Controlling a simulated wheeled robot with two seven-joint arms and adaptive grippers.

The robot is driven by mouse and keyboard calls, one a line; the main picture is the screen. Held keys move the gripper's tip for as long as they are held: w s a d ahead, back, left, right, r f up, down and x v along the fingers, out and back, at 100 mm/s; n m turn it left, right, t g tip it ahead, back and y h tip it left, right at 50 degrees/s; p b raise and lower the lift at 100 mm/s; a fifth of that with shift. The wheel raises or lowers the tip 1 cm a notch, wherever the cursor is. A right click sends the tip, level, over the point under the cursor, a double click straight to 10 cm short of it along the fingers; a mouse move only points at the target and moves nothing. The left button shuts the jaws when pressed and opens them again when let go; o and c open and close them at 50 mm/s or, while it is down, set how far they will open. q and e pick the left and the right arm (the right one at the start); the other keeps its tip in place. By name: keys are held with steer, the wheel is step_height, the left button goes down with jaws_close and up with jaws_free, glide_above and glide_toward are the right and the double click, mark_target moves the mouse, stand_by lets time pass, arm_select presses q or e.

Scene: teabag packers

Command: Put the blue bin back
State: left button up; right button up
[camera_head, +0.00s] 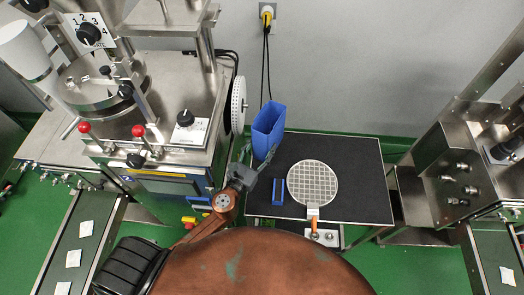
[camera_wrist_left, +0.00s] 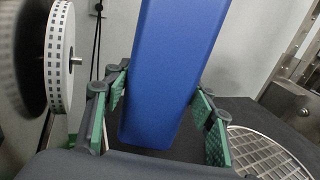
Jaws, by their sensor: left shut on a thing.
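The blue bin (camera_head: 268,128) is a tall, narrow, open-topped box, seen over the left back part of the black-topped table (camera_head: 350,165). My left gripper (camera_head: 262,163) is shut on its lower part. In the left wrist view the bin (camera_wrist_left: 172,70) fills the middle, slightly tilted in the picture, between the green finger pads of my left gripper (camera_wrist_left: 162,115). I cannot tell whether the bin's bottom touches the table. My right gripper is in neither view.
A small blue holder (camera_head: 278,191) and a round grid plate (camera_head: 312,182) with an orange handle lie on the table. A packing machine (camera_head: 165,130) with a white reel (camera_head: 238,105) stands close to the left. Another steel machine (camera_head: 455,185) stands right. The table's right part is clear.

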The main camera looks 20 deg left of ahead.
mark_target(259, 155)
arm_select(q)
steer(key=f+b, duration=0.1)
steer(key=f, duration=0.1)
steer(key=f+b, duration=0.1)
steer(key=f, duration=0.1)
steer(key=shift+w+a+b, duration=0.1)
steer(key=shift+w+b, duration=0.2)
steer(key=shift+b, duration=0.05)
steer(key=shift+r, duration=0.15)
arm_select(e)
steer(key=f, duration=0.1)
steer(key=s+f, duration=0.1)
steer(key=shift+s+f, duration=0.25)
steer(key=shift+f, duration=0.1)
arm_select(q)
steer(key=o, duration=1.7)
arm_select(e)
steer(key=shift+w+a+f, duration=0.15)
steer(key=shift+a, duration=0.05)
